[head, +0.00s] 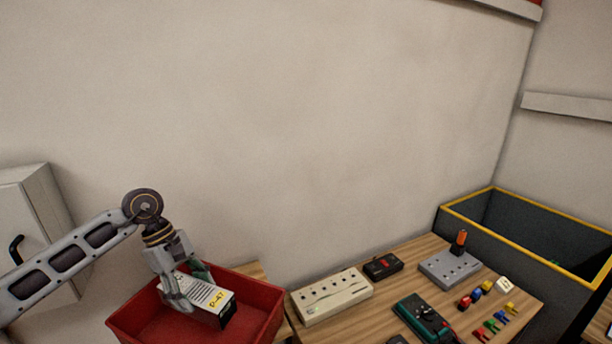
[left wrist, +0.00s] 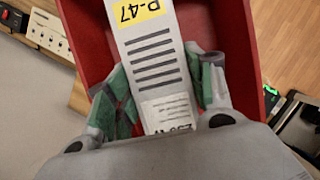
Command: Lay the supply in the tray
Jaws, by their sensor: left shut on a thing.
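The supply (head: 212,301) is a white and black box with a yellow P-47 label. It also shows in the left wrist view (left wrist: 152,60), between the green finger pads. My left gripper (head: 190,287) is shut on it, and the fingers hold it at its sides. The tray (head: 262,326) is red with raised walls, at the lower left of the head view. The box is over or within the tray's opening; I cannot tell whether it touches the tray floor. The tray's red inside (left wrist: 90,35) surrounds the box in the left wrist view. My right gripper is not in view.
Right of the tray, a wooden table (head: 385,308) holds a beige socket strip (head: 332,297), a black device (head: 383,267), a green meter (head: 424,318), a grey box (head: 450,268) and several coloured plugs. A dark bin with a yellow rim (head: 530,235) stands at far right. A wall cabinet (head: 48,215) is at left.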

